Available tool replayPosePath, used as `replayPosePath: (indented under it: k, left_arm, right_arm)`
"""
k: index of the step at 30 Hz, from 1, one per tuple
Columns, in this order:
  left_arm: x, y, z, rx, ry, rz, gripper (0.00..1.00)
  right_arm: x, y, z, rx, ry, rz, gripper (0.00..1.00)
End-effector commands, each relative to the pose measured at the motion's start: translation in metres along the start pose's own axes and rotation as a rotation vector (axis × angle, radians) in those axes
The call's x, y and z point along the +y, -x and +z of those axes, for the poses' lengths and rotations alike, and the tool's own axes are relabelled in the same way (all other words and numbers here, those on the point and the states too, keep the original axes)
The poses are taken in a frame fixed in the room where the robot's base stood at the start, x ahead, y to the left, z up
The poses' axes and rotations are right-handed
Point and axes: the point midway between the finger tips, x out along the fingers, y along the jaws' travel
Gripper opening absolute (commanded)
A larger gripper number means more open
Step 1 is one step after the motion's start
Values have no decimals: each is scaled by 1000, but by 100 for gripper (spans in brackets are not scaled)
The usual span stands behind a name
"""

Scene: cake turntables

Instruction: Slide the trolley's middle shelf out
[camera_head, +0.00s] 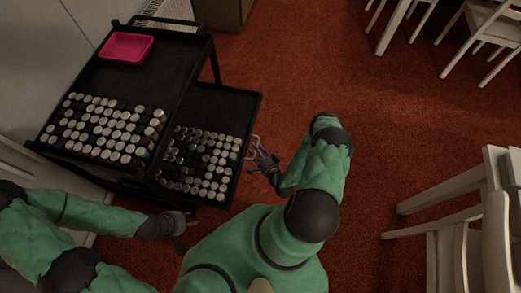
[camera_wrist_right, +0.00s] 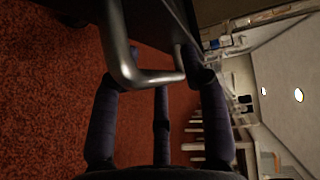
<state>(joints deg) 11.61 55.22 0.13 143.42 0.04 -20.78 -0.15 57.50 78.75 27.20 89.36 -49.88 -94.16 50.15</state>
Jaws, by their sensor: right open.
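The black trolley's middle shelf (camera_head: 235,105) sticks out to the right from under the top shelf (camera_head: 150,75) in the head view. It carries rows of jars with pale and dark lids. A metal handle (camera_wrist_right: 145,77) at its outer side shows close up in the right wrist view. My right gripper (camera_head: 262,155) is open at that side, and in the wrist view its dark fingers (camera_wrist_right: 160,90) stand on both sides of the handle. I cannot tell whether they touch it. My left gripper (camera_head: 182,228) is by the trolley's near side, empty as far as I see; its jaw state is unclear.
A pink tray (camera_head: 126,47) and several jars (camera_head: 105,128) stand on the top shelf. White chairs are at the upper right (camera_head: 485,35) and lower right (camera_head: 460,235). Red carpet (camera_head: 390,120) is clear right of the trolley.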

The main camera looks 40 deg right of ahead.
Motion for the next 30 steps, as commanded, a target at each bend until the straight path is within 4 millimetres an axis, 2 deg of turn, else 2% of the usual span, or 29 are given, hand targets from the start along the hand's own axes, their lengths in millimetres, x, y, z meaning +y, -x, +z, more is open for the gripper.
replayPosePath:
  k: [5, 18, 24, 30]
  left_arm:
    - [0, 0, 0, 0, 0, 0, 40]
    - [0, 0, 0, 0, 0, 0, 40]
    - [0, 0, 0, 0, 0, 0, 40]
    - [0, 0, 0, 0, 0, 0, 40]
  right_arm:
    - [1, 21, -1, 3, -3, 4, 45]
    - [1, 92, -1, 5, -2, 3, 45]
    - [1, 110, -1, 4, -1, 3, 45]
    - [0, 117, 0, 2, -1, 1, 45]
